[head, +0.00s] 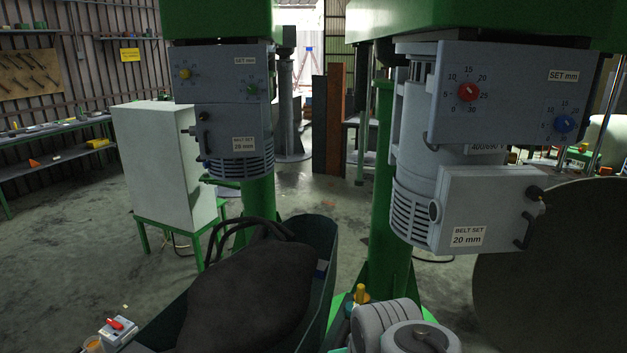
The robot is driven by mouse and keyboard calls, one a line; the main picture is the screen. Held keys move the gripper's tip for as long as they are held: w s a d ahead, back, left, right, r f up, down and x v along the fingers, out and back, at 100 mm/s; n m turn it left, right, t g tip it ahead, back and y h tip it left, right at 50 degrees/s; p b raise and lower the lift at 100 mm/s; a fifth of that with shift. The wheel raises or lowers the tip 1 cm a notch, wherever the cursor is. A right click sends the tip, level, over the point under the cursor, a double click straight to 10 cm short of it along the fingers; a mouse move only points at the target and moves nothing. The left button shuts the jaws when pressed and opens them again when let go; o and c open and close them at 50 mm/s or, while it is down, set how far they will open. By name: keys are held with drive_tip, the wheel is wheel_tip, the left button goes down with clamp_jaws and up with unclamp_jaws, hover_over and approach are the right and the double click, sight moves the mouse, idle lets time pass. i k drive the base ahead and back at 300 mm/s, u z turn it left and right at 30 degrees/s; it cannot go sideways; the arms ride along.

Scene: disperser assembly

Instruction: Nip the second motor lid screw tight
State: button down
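The right motor (415,150) is a grey ribbed housing. Its upper panel (510,95) carries a red knob (468,92) and a blue knob (564,123). Below is a grey box-like lid (490,207) labelled "BELT SET 20 mm", offset to the right of the housing. A black knob (536,193) and a black handle (525,231) are at its right edge. The left motor (240,168) has a similar lid (240,132), with a black knob (203,117) at its left. I cannot tell which parts are the lid screws or how tight they are. My gripper is not in view.
A green-dark trough (325,265) holding a large dark sack-like mass (250,285) fills the lower middle. A pale cabinet (160,160) stands at left. A large dark round surface (560,270) is at lower right. Open floor (70,250) lies at left.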

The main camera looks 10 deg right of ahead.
sight(533, 192)
drive_tip(key=z, duration=1.45)
